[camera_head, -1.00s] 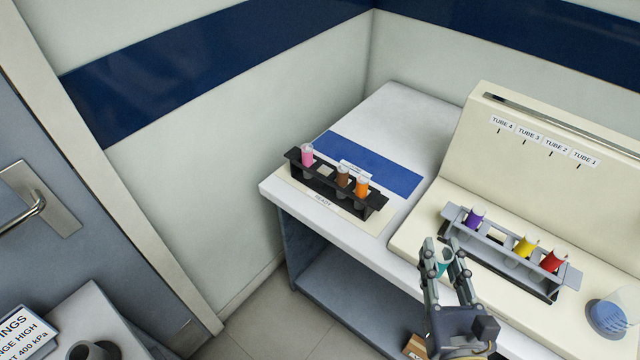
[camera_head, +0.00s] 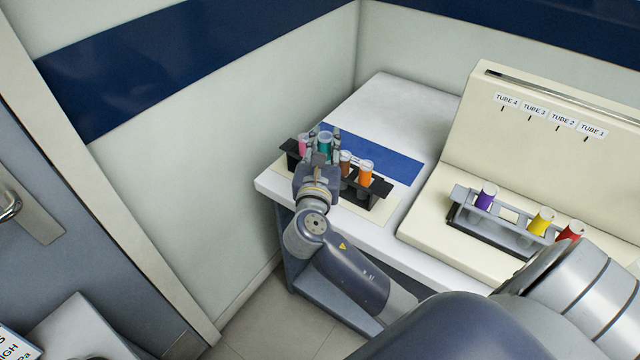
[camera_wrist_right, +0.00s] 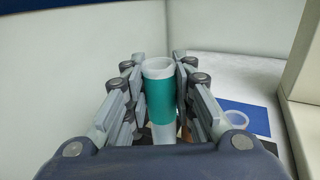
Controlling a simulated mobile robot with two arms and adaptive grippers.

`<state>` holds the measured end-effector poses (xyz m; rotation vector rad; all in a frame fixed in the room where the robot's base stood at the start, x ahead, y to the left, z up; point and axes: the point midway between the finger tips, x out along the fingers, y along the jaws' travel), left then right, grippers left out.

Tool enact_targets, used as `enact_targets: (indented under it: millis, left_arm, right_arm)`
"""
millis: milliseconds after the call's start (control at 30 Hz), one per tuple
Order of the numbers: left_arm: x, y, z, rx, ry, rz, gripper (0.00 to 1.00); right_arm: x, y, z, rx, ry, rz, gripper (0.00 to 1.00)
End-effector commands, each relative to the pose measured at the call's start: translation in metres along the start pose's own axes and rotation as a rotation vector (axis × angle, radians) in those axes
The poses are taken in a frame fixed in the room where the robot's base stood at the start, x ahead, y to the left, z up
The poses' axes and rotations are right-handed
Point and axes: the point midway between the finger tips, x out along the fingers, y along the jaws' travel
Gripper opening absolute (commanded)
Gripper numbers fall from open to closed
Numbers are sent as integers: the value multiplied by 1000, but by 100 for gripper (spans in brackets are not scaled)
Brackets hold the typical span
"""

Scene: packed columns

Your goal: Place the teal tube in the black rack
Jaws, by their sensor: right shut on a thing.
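The teal tube (camera_head: 325,142) is upright between the fingers of my right gripper (camera_head: 322,150), which is shut on it. In the right wrist view the teal tube (camera_wrist_right: 160,95) stands between both fingers of the gripper (camera_wrist_right: 159,75). The black rack (camera_head: 378,188) stands on the white bench and holds a pink tube (camera_head: 303,144), a brown tube (camera_head: 345,162) and an orange tube (camera_head: 366,172). The teal tube is at the rack, between the pink and brown tubes. My gripper hides its lower end, so I cannot tell how deep it sits. My left gripper is out of view.
A grey rack (camera_head: 510,234) on the cream stand at the right holds a purple tube (camera_head: 487,196), a yellow tube (camera_head: 541,221) and a red tube (camera_head: 570,231). A blue mat (camera_head: 395,170) lies behind the black rack. The white bench (camera_head: 385,100) is clear at the back.

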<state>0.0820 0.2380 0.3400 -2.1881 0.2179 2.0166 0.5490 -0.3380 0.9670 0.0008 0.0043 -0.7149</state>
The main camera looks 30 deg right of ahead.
Motion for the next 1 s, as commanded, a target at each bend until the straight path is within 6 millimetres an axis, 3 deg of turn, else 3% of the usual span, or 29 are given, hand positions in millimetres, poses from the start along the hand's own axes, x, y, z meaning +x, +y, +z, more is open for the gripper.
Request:
enact_targets:
  millis: [100, 333, 500, 733, 1000]
  left_arm:
    - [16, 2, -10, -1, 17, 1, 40]
    - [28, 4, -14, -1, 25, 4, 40]
    - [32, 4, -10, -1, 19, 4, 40]
    - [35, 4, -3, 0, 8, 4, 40]
    - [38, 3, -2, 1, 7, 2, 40]
  right_arm:
    - [33, 4, 1, 4, -4, -123, 5]
    - [66, 11, 9, 2, -4, -267, 5]
    - [73, 14, 6, -1, -3, -307, 5]
    - [74, 13, -35, -6, -2, -310, 5]
    - [74, 13, -65, -5, -3, -309, 5]
